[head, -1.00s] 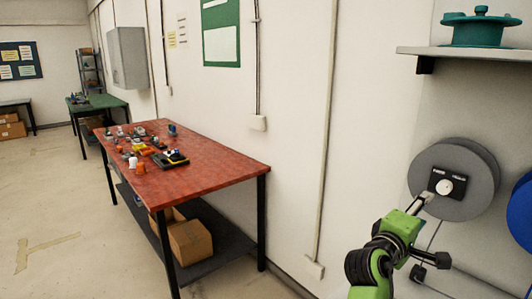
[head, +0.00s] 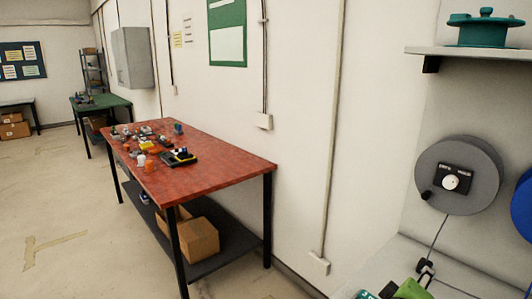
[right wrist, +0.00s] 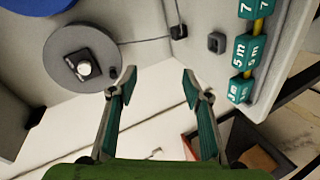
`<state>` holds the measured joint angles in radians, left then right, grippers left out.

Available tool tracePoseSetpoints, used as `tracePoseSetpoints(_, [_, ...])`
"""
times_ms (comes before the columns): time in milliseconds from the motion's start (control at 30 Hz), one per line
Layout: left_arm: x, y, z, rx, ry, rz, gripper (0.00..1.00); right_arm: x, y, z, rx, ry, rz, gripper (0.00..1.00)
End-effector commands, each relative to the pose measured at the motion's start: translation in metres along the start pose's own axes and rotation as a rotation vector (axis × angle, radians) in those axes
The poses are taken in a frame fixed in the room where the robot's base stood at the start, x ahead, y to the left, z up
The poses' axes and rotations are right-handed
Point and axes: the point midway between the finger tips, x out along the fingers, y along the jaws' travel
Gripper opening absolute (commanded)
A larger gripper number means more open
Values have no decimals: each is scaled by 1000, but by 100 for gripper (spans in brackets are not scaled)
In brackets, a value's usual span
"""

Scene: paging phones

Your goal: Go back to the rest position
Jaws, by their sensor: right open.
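My right gripper (right wrist: 158,84) is open and empty in the right wrist view, its two teal-lined fingers wide apart. The round grey disc (right wrist: 60,48) lies beyond the left finger, apart from it. The disc (head: 470,165) also shows on the wall in the head view, with a black plate and white knob (head: 450,182) on it. My left gripper is in neither view.
A pale ledge (head: 385,268) runs below the disc. A blue disc (head: 522,207) hangs at the right edge. A shelf (head: 475,51) holds a teal object (head: 484,28). A red table (head: 220,171) with several small items stands left. Floor left of it is open.

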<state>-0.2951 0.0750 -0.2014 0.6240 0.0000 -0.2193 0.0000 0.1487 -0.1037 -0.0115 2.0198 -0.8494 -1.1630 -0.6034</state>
Motion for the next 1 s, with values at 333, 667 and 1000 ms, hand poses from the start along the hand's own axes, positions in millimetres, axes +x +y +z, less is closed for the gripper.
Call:
tracePoseSetpoints(333, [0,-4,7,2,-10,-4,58,-99,-169,113,287,-100,-549,45])
tracePoseSetpoints(667, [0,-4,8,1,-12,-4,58,-202,-235,169,393,-251,-882,45])
tracePoseSetpoints(1000, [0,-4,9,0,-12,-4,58,-216,-291,191,405,-328,-989,45])
